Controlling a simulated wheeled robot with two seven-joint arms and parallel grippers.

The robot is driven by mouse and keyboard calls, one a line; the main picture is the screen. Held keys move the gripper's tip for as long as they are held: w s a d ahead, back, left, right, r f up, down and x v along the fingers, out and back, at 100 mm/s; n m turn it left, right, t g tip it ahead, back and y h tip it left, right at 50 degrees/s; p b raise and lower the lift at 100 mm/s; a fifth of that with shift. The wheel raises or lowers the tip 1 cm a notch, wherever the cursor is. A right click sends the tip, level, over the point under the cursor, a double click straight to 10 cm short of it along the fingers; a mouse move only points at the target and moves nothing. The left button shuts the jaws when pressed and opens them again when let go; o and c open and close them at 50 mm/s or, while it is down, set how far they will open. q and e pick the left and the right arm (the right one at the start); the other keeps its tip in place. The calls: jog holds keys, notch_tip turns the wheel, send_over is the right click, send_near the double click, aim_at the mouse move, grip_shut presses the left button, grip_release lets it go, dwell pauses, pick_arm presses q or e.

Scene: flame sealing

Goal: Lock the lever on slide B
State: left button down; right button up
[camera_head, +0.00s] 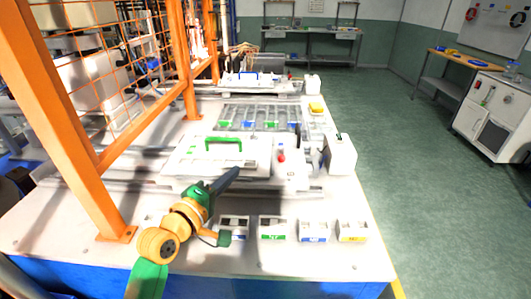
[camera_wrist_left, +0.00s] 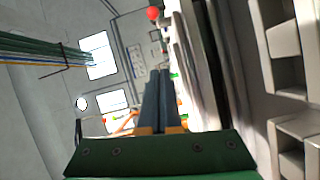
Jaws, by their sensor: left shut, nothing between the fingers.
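My left gripper (camera_head: 235,172) is shut and empty, in front of and just above a white slide plate (camera_head: 186,158) with a green handle (camera_head: 224,144). In the left wrist view its two dark fingers (camera_wrist_left: 159,78) lie together. A small red knob (camera_head: 281,157) stands on the white block to the right of the plate, apart from the fingers. A red ball (camera_wrist_left: 153,13) shows beyond the fingertips in the left wrist view. I cannot read any label that tells which slide is B, nor tell the lever's exact position. My right gripper is out of view.
Several small white boxes with coloured labels (camera_head: 272,229) line the front of the table (camera_head: 338,262). A white container (camera_head: 341,156) stands at the right edge. A slotted tray (camera_head: 233,111) and a blue-handled unit (camera_head: 255,79) lie behind. An orange frame post (camera_head: 62,120) rises at left.

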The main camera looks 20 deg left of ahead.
aim_at(267, 170)
pick_arm(q)
jog(key=w, duration=0.3)
jog(key=w+d, duration=0.1)
jog(key=w, duration=0.2)
jog(key=w+d+p, duration=0.1)
jog(key=w, duration=0.2)
jog(key=d, duration=0.1)
jog(key=d+p, duration=0.2)
jog(key=shift+w+d+f, duration=0.15)
jog(key=shift+d+f, duration=0.1)
jog(key=shift+f, duration=0.05)
jog(key=shift+d+f, duration=0.1)
jog(key=shift+d, duration=0.2)
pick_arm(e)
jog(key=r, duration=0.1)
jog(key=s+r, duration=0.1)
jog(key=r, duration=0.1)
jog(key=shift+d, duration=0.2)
pick_arm(q)
jog(key=shift+a, duration=0.1)
jog(key=shift+f, duration=0.1)
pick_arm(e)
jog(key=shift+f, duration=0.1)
